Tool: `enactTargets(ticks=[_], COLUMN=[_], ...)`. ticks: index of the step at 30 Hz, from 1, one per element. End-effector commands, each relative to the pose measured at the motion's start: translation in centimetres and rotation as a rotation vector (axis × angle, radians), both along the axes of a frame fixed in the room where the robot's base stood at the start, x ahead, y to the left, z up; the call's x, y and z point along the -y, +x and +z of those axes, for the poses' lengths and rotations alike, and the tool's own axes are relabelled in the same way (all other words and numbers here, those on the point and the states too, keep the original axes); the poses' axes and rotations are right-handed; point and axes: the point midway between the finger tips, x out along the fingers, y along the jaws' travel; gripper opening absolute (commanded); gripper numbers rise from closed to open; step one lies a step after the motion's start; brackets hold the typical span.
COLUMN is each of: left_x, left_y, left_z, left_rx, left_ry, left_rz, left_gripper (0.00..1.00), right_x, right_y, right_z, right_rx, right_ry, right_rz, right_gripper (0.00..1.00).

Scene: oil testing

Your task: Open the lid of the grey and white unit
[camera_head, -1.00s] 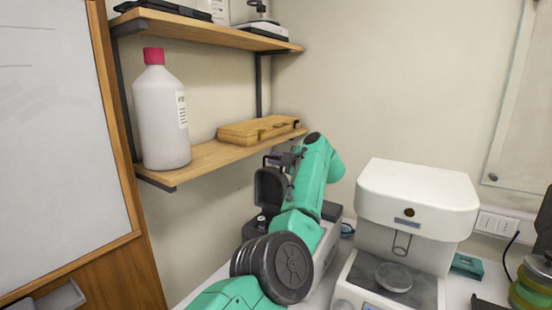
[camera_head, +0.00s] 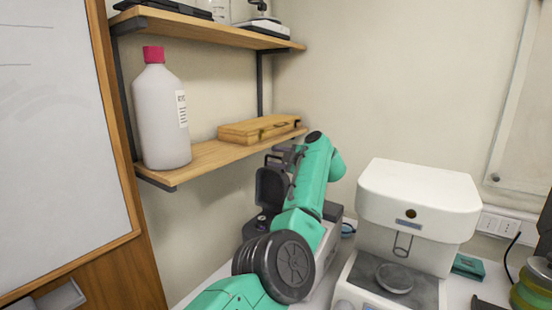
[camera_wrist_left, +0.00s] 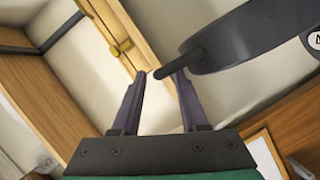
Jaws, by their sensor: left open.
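The grey and white unit (camera_head: 332,238) stands on the bench, largely hidden behind my left arm in the head view. Its dark grey lid (camera_head: 270,190) stands raised, about upright, at the unit's left end. My left gripper (camera_head: 284,157) is at the lid's top edge, and it is open. In the left wrist view the two fingers (camera_wrist_left: 156,88) are apart, with the tip of a dark rod-like handle (camera_wrist_left: 187,62) between or just beyond their tips. The handle joins the curved dark lid (camera_wrist_left: 245,38). Contact cannot be told. My right gripper is not in view.
A wooden shelf (camera_head: 205,160) holding a large white bottle (camera_head: 160,115) and a wooden case (camera_head: 258,129) is close behind and left of the gripper. A white instrument (camera_head: 418,200) stands to the right of the unit. Open wall space lies above the arm.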

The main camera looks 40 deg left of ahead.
Motion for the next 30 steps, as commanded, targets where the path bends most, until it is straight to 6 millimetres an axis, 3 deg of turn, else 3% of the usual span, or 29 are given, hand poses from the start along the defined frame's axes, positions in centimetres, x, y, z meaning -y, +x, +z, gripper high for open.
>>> enactTargets(ticks=[6, 9, 15, 30], left_x=[2.6, 4.8, 6.8, 6.8], left_y=[-0.8, -1.5, -2.4, -2.4], left_z=[-0.7, 0.0, 1.1, 1.7], left_rx=[0.005, 0.005, 0.003, 0.002], left_ry=[-0.001, -0.001, -0.001, -0.001], left_rz=[-0.003, -0.003, 0.001, 0.002], left_gripper=[0.43, 0.43, 0.43, 0.43], right_x=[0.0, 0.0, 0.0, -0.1], right_y=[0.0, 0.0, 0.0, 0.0], right_z=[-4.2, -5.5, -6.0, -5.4], right_rx=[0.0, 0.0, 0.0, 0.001], right_ry=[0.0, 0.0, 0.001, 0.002], right_rz=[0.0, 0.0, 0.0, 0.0], right_gripper=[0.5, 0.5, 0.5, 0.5])
